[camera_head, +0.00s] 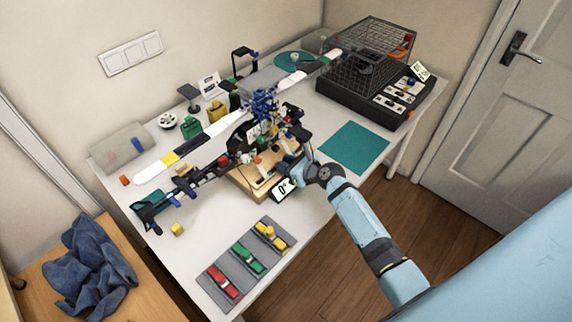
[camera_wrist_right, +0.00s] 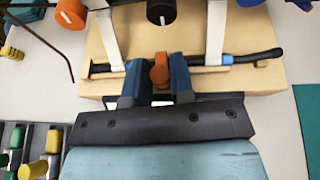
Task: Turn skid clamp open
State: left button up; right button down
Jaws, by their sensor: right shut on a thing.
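My right gripper (camera_wrist_right: 160,75) is shut on an orange clamp knob (camera_wrist_right: 159,70) at the front edge of a wooden stand (camera_wrist_right: 262,80) in the right wrist view. The two blue fingers stand on either side of the knob. A dark skid tube (camera_wrist_right: 200,64) with a blue band runs across the stand behind it. In the head view my right gripper (camera_head: 298,166) reaches the wooden stand (camera_head: 246,184) from the right, under the model helicopter (camera_head: 262,108); the knob is hard to make out there. My left gripper does not show.
A sign reading 0° (camera_head: 283,188) stands by the stand's front. A second orange knob (camera_wrist_right: 70,14) and a bent hex key (camera_wrist_right: 52,45) are at the wrist view's left. A grey tray (camera_head: 246,262) with red, green and yellow pieces lies in front. A teal mat (camera_head: 354,147) lies clear at right.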

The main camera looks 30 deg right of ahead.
jog(key=shift+d+n+g+y+b, duration=0.1)
jog(key=shift+n+g+y+b, duration=0.2)
jog(key=shift+n+g+y, duration=0.55)
jog(key=n+g+y, duration=0.1)
jog(key=n+y, duration=0.2)
jog(key=shift+w+d, duration=0.1)
jog(key=shift+w, duration=0.05)
jog(key=n+g+y, duration=0.1)
jog(key=n+g, duration=0.1)
jog(key=n+g+y, duration=0.1)
jog(key=n+g, duration=0.1)
jog(key=g, duration=0.1)
jog(key=shift+w+n+y, duration=0.15)
jog(key=shift+n+y, duration=0.1)
jog(key=shift+n+g+y, duration=0.5)
jog(key=shift+n+g, duration=1)
jog(key=shift+g, duration=0.15)
jog(key=shift+n+g, duration=0.3)
jog(key=shift+g, duration=0.1)
jog(key=c, duration=1)
grip_release()
